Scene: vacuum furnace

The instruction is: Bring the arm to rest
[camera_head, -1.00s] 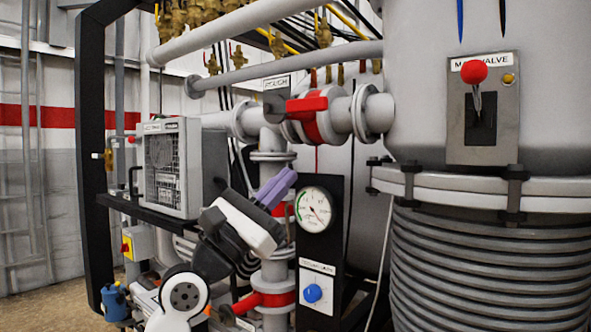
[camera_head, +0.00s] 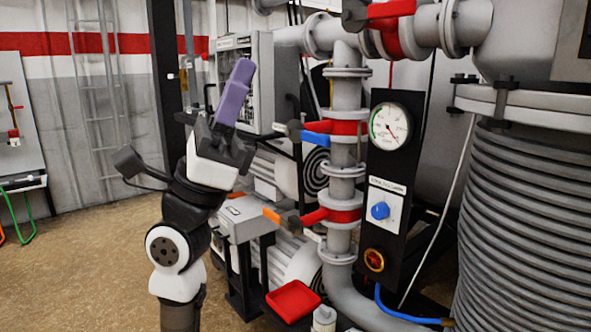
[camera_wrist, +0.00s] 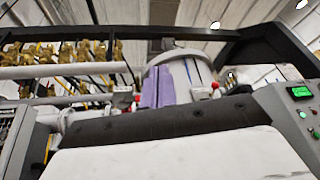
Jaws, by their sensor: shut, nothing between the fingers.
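My gripper (camera_head: 238,82) has purple fingers and points up in the head view, left of the furnace pipework. Its fingers are together with nothing between them. My arm is folded upward below it, over open floor. In the wrist view the purple fingers (camera_wrist: 158,88) also show closed and empty, with the grey furnace vessel (camera_wrist: 185,72) behind them. The gripper appears apart from the equipment in the head view.
Pipes with red-handled (camera_head: 392,9) and blue-handled (camera_head: 318,126) valves stand right of my arm, beside a gauge panel (camera_head: 381,175). A ribbed column (camera_head: 525,220) fills the right. A red tray (camera_head: 293,301) sits low. Bare floor (camera_head: 80,260) lies to the left.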

